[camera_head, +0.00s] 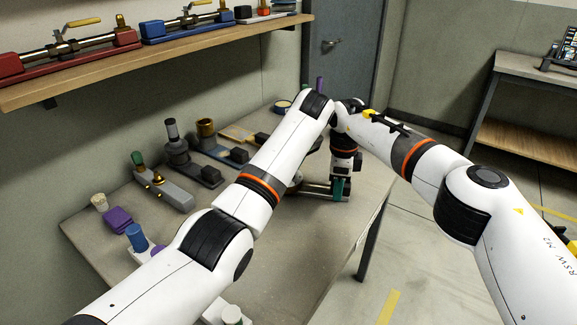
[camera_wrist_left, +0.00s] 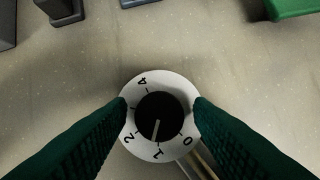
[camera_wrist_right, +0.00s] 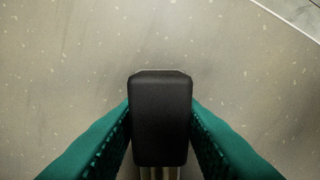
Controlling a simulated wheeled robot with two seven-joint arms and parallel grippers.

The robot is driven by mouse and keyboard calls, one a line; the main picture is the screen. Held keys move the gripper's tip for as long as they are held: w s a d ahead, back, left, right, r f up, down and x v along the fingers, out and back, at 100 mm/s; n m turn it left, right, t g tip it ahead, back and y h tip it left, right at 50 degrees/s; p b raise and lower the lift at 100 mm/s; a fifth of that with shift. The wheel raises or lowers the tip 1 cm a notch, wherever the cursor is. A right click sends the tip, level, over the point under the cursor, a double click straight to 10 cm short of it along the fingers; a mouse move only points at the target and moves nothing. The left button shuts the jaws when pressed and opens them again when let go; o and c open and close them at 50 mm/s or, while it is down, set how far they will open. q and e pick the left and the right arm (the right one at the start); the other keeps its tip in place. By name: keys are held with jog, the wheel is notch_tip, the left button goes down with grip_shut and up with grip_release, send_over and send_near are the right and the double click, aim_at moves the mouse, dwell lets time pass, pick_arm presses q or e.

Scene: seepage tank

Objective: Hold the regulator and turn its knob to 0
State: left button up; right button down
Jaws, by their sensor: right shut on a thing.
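The regulator's round white dial (camera_wrist_left: 175,84) shows in the left wrist view, marked 4, 2, 1 and 0. Its black knob (camera_wrist_left: 160,115) is at the centre, and the white pointer line points close to the 1, slightly toward the 2. My left gripper (camera_wrist_left: 160,104) has its green fingers on both sides of the dial, with gaps between them and the knob. My right gripper (camera_wrist_right: 160,115) is shut on the regulator's black block end (camera_wrist_right: 160,100); it also shows in the head view (camera_head: 341,188). My left arm hides the left fingers and the knob in the head view.
The grey table (camera_head: 285,270) carries a row of fittings on its left side, including a green-topped valve (camera_head: 160,182), a purple block (camera_head: 118,219) and a blue cylinder (camera_head: 137,237). A wooden shelf (camera_head: 170,55) with pipe valves hangs above. The table's front middle is mostly clear.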

pick_arm(q)
jog(key=shift+o, duration=0.2)
jog(key=shift+r, duration=0.15)
notch_tip(320, 180, up, 10)
dwell(0.4)
